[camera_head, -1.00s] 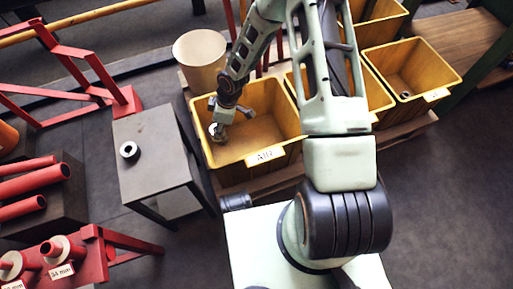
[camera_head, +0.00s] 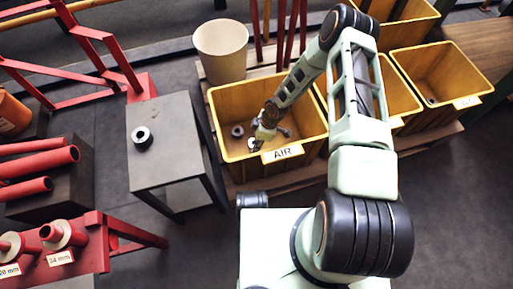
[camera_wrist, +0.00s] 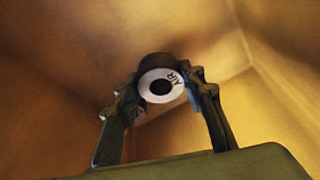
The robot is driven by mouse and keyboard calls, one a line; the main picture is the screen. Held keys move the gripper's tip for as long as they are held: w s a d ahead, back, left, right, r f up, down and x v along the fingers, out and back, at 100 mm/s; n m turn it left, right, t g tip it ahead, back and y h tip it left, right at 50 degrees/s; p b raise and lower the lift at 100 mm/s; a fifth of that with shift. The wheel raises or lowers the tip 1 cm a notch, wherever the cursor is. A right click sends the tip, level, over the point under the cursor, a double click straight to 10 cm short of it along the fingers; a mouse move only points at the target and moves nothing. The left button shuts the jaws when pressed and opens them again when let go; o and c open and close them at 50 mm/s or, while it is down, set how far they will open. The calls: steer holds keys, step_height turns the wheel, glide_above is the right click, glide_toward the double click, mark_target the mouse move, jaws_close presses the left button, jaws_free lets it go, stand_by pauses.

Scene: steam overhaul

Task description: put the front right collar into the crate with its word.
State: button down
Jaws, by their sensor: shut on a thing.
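My gripper (camera_head: 260,138) is inside the yellow crate labelled AIR (camera_head: 222,112), low and near its front wall. It is shut on a collar (camera_head: 251,143). In the wrist view, the two fingers of my gripper (camera_wrist: 160,96) hold this collar (camera_wrist: 153,99) from both sides. Its pale end face carries the word AIR and has a dark hole. Yellow crate walls surround it in that view. I cannot tell whether the collar touches the crate floor. A darker ring (camera_head: 237,131) lies in the same crate, left of my gripper.
Another collar (camera_head: 142,137) stands on the grey table (camera_head: 170,165) to the left. A yellow crate (camera_head: 450,68) on the right holds a small ring (camera_head: 431,100); my arm partly hides the middle crate (camera_head: 400,95). A beige bin (camera_head: 221,55) stands behind the AIR crate.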

steer(key=shift+f+b, duration=0.6)
steer(key=shift+f, duration=1.1)
steer(key=shift+f, duration=0.3)
steer(key=c, duration=1.2)
jaws_free()
steer(key=shift+c, duration=0.2)
steer(key=p+v, duration=0.4)
steer(key=v, duration=0.8)
steer(key=shift+r, duration=0.35)
